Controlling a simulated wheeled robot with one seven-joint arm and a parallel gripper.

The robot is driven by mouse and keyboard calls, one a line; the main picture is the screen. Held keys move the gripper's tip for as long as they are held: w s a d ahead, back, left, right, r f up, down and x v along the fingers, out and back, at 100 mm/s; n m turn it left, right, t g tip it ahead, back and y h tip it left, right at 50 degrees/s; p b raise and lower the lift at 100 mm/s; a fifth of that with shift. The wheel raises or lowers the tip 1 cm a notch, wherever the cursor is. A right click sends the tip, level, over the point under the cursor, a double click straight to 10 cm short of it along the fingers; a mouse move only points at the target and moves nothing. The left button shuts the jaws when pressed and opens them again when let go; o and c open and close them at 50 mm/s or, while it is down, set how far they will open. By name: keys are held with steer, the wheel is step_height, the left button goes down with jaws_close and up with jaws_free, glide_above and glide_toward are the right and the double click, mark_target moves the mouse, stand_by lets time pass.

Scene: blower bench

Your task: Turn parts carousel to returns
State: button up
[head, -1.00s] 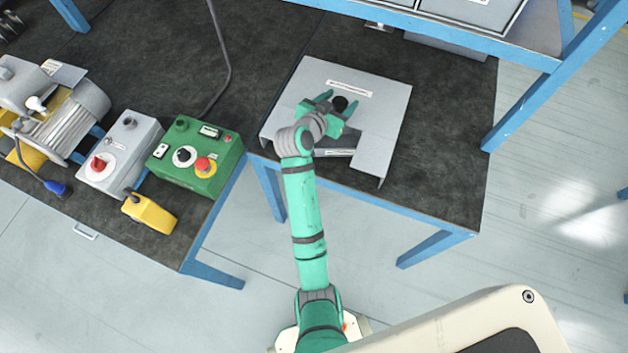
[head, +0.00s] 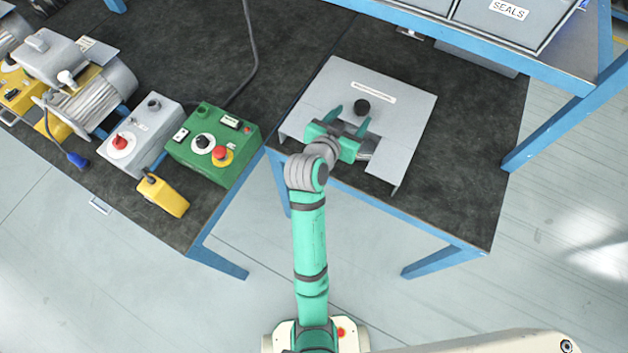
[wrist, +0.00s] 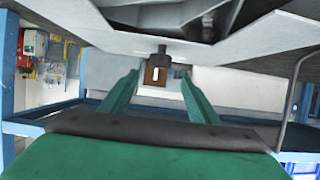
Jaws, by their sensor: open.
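The parts carousel shows as a grey sheet-metal housing (head: 405,118) on the right-hand bench, with a white label strip near its far edge. In the wrist view, a dark knob-like part (wrist: 158,58) with a brown and white piece shows ahead, between and beyond the open fingers (wrist: 160,82). The label's writing is too small to read. My gripper and wrist hide part of the housing's front opening.
A green control box (head: 213,145) with a red button, a grey switch box (head: 140,130) and a motor (head: 100,95) stand on the left bench. A blue shelf frame with a grey bin labelled SEALS (head: 505,20) overhangs the back right. Bare bench top (head: 480,150) lies right of the housing.

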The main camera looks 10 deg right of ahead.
steer(key=s+a+f+n+t+y, duration=0.2)
steer(key=s+a+f+n+y, duration=0.2)
steer(key=s+a+f, duration=0.5)
steer(key=shift+s+a+f, duration=0.3)
steer(key=shift+s+a, duration=0.7)
steer(key=shift+s, duration=1)
